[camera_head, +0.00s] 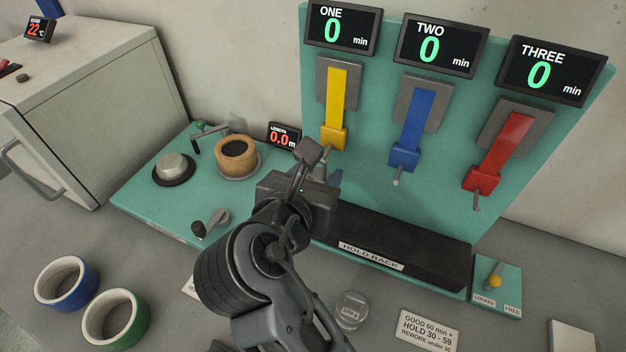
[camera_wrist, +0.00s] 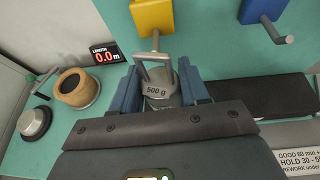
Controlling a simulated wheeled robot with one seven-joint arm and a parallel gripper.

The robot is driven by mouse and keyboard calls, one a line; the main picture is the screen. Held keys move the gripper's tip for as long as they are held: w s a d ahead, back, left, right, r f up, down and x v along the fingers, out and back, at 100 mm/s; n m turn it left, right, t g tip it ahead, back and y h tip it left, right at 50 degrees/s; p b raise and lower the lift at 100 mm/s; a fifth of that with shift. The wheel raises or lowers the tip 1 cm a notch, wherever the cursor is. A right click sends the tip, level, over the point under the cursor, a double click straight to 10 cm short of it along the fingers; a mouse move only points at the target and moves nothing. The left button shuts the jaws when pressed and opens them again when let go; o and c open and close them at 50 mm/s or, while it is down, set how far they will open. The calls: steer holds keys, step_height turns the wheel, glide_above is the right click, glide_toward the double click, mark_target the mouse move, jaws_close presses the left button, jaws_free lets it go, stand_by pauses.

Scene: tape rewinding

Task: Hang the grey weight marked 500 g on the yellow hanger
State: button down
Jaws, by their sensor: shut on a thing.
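The grey weight marked 500 g (camera_wrist: 158,90) is between the blue fingers of my gripper (camera_wrist: 160,92) in the wrist view. My gripper is shut on it and holds it upright, with its wire loop upward. The yellow hanger (camera_head: 335,105) is on the green panel under display ONE; its block shows in the wrist view (camera_wrist: 153,15). The hanger's grey peg (camera_wrist: 155,40) shows right at the top of the loop. I cannot tell whether the loop is around the peg or only in front of it. In the head view my gripper (camera_head: 328,180) hides the weight.
A blue hanger (camera_head: 412,130) and a red hanger (camera_head: 499,150) are to the right. The black hold rack (camera_head: 400,240) lies below them. Another small weight (camera_head: 351,310) stands on the bench.

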steer(key=shift+w+d+b, duration=0.2)
steer(key=shift+w+b, duration=0.15)
steer(key=shift+w, duration=0.2)
steer(key=shift+w+d+b, duration=0.15)
steer(key=shift+w+b, duration=0.15)
steer(key=shift+w, duration=0.25)
steer(key=shift+w+d+p, duration=0.1)
steer(key=shift+w+p, duration=0.05)
steer(key=shift+p, duration=0.2)
steer(key=shift+w+d+f+p, duration=0.15)
steer(key=shift+w+f+p, duration=0.15)
steer(key=shift+w+f, duration=0.15)
